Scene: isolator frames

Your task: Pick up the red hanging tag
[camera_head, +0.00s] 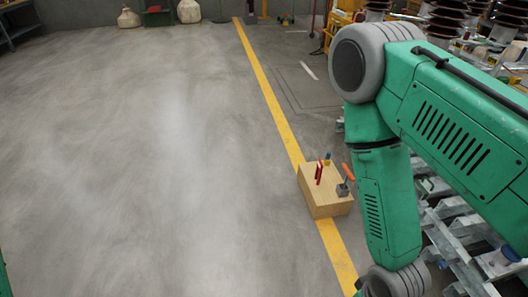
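A small red object (319,172), which looks like the red hanging tag, stands upright on top of a light wooden box (322,207) on the floor, right of the middle of the view. Its details are too small to make out. A green arm of mine comes in from the right and bends down just right of the box. Its gripper is below the picture's edge. Only a sliver of green shows at the lower left edge, and my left gripper is not in view.
A tool with an orange handle (347,173) and a small blue-and-yellow item (327,158) share the box top. A yellow floor line (270,88) runs past the box. Metal frames (455,235) crowd the right side. The floor at left is clear.

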